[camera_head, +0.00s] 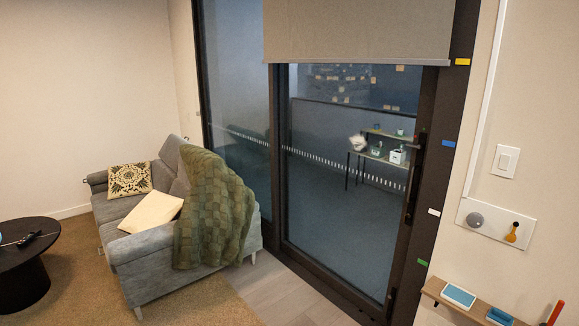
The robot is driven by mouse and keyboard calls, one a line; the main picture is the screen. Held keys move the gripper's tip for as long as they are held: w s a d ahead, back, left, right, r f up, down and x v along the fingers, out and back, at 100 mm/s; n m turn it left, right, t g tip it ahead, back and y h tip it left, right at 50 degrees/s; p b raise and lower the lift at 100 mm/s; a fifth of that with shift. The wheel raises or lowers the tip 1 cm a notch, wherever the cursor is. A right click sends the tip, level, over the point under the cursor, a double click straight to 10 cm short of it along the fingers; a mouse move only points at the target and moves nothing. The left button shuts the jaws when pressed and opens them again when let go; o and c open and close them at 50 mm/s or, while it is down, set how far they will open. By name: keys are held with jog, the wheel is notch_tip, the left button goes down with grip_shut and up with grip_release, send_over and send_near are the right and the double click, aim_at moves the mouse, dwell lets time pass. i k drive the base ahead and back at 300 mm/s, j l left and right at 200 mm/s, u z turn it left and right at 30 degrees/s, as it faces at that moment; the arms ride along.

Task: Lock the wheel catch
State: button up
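No part is clearly recognisable as the wheel catch. A glass sliding door (340,215) in a dark frame stands in the middle, with a long dark vertical handle (413,180) on its right side. A small dark fitting (391,298) sits low on the frame's right side; I cannot tell what it is or its state. My gripper is not in view.
A grey sofa (150,253) with a green blanket (212,205) stands left of the door. A round black table (24,268) is at far left. A wooden shelf (455,306) with a blue-screened device (459,295) is at lower right. Bare floor (285,300) lies before the door.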

aim_at(511, 238)
jog(key=z, duration=1.25)
